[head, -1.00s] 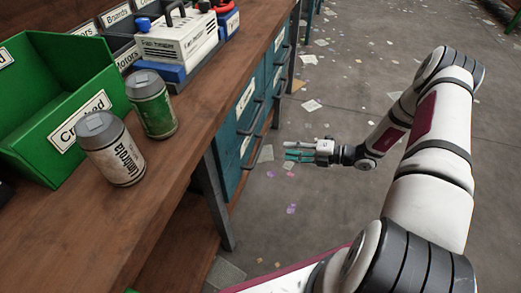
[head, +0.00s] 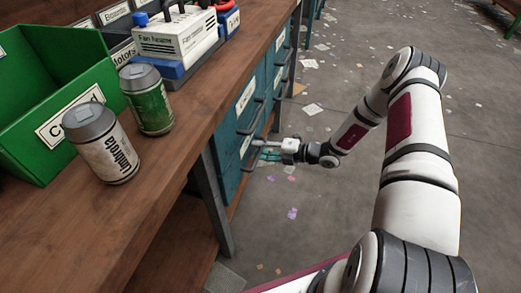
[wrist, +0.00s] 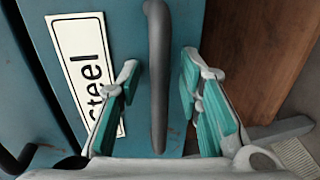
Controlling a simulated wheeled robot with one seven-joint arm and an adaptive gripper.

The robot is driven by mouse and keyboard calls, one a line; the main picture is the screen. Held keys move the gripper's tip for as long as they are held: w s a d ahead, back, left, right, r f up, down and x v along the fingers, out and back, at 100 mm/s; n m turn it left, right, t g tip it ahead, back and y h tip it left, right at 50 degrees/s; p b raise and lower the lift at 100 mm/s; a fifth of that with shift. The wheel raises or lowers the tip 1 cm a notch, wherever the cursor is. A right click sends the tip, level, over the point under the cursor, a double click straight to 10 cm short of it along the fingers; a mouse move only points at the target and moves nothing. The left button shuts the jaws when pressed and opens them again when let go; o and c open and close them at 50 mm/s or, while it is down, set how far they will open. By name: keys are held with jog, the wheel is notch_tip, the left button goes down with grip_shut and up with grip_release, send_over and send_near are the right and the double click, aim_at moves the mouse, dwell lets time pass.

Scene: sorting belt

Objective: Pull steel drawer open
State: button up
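The steel drawer (wrist: 90,25) is a blue-teal front with a white label reading "steel" (wrist: 82,60), partly covered by a finger in the wrist view. Its dark bar handle (wrist: 158,75) runs up the middle of the wrist view, between the two teal-padded fingers of my gripper (wrist: 160,90). The fingers are open, with a gap on each side of the bar. In the head view my gripper (head: 268,150) is beside the drawer stack under the bench, at a lower drawer front (head: 232,172). The drawer appears closed.
The wooden bench (head: 180,160) holds a green bin (head: 60,120), two cans (head: 148,98) and a boxy white-and-blue device (head: 175,40). A dark bench leg (head: 212,205) stands near the drawers. The floor to the right is open, with scattered paper scraps.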

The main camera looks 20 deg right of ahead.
jog(key=shift+c, duration=0.5)
grip_shut()
jog(key=shift+d, duration=0.1)
jog(key=f+v, duration=0.3)
jog(key=v, duration=1)
jog(key=d+f+v, duration=0.1)
jog(key=f+v, duration=0.1)
jog(key=v, duration=1.2)
jog(key=shift+s+d+f, duration=0.3)
jog(key=shift+s, duration=0.2)
jog(key=shift+o, duration=0.5)
grip_release()
